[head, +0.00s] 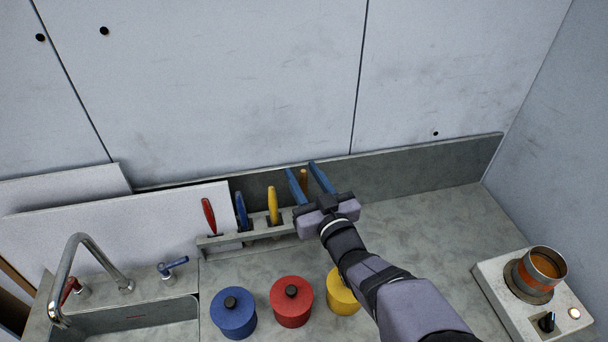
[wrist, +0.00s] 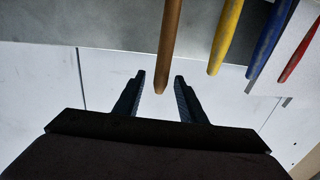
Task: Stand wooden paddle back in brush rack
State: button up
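The wooden paddle's brown handle (head: 303,179) stands upright at the right end of the row of handles in the brush rack (head: 262,232). Its lower part is hidden behind my gripper in the head view, so I cannot see its seating. My gripper (head: 301,169) is open, with blue fingers on either side of the handle. In the wrist view the handle (wrist: 169,45) comes down from the top edge, and its rounded end lies between the fingertips of my gripper (wrist: 160,76). Gaps show on both sides, wider on the left.
Yellow (head: 272,205), blue (head: 241,209) and red (head: 209,215) handles stand left of the paddle. Blue (head: 233,318), red (head: 291,306) and yellow (head: 342,295) lidded pots stand in front. A sink tap (head: 68,262) is left; a hotplate with a pot (head: 543,266) is right.

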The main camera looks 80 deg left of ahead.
jog(key=shift+d, duration=0.1)
jog(key=w+d+b, duration=0.1)
jog(key=d+b, duration=0.2)
jog(key=d, duration=0.4)
jog(key=shift+w, duration=0.1)
jog(key=shift+w, duration=0.1)
dwell(0.7)
